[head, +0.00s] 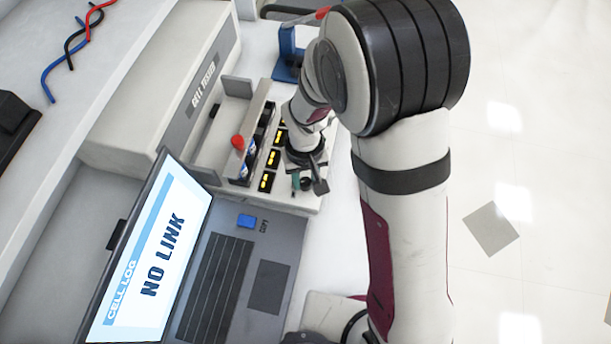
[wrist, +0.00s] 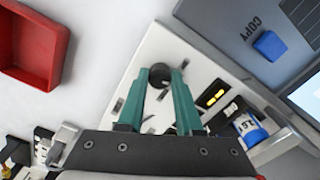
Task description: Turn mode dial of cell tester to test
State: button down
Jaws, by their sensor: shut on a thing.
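The cell tester (head: 190,115) is a pale box behind the laptop, with a row of cells and small yellow displays along its front. Its mode dial (wrist: 160,74) is a small dark round knob on the white panel in the wrist view. The teal fingers of my gripper (wrist: 157,82) are shut on the dial, one on each side. In the head view my gripper (head: 304,183) is at the tester's front right corner and the dial cannot be made out. The dial's markings are too small to read.
A laptop (head: 240,265) reading "NO LINK" stands close in front of the tester, with a blue COPY key (head: 247,221). A red-knobbed lever (head: 238,142) rises by the cells. A red tray (wrist: 62,62) and a blue stand (head: 287,66) are nearby.

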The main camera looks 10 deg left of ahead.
aim_at(305, 181)
jog(key=shift+m, duration=1.5)
jog(key=c, duration=0.6)
grip_release()
notch_tip(305, 181, up, 16)
jog(key=shift+a+f, duration=0.1)
